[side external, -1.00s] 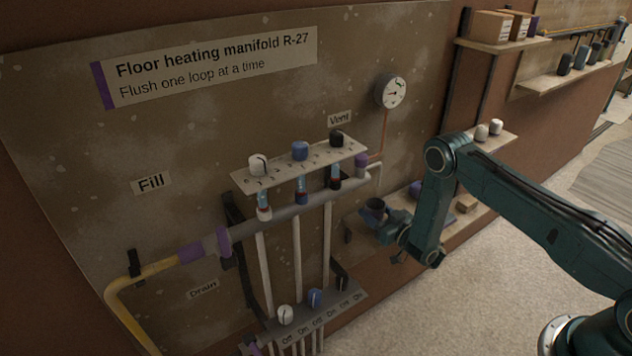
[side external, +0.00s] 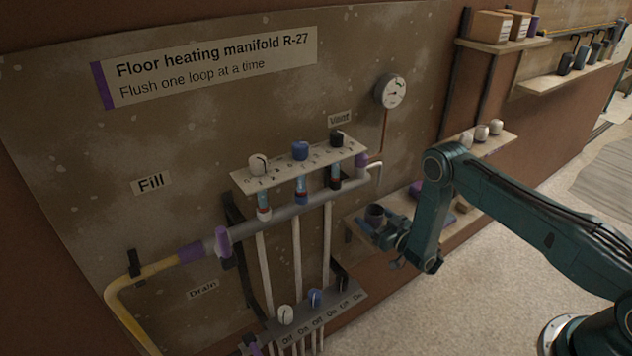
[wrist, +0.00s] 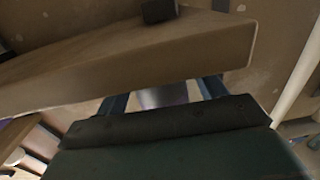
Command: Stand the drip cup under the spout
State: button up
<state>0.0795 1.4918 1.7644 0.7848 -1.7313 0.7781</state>
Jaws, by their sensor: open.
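The dark drip cup (side external: 375,214) is upright near the left end of the lower wooden shelf (side external: 352,222). It is below the pale bent spout (side external: 377,168) at the right end of the manifold pipe, with a gap between them. My gripper (side external: 374,229) is open, low beside the cup at the shelf. I cannot tell whether a finger touches the cup. In the wrist view the blue fingers (wrist: 162,92) are apart, with a greyish-purple surface between them that I cannot identify. The cup's base is partly hidden by my gripper.
A purple object (side external: 416,188) lies behind my wrist on the lower shelf. White knobs (side external: 481,132) stand on a small shelf to the right. Valves (side external: 300,151) and vertical pipes (side external: 297,255) are to the left. A wooden edge (wrist: 180,55) crosses the wrist view close by.

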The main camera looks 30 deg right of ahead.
aim_at(381, 221)
jog(key=shift+r, duration=0.2)
jog(key=shift+s+d, duration=0.15)
jog(key=shift+s, duration=3.6)
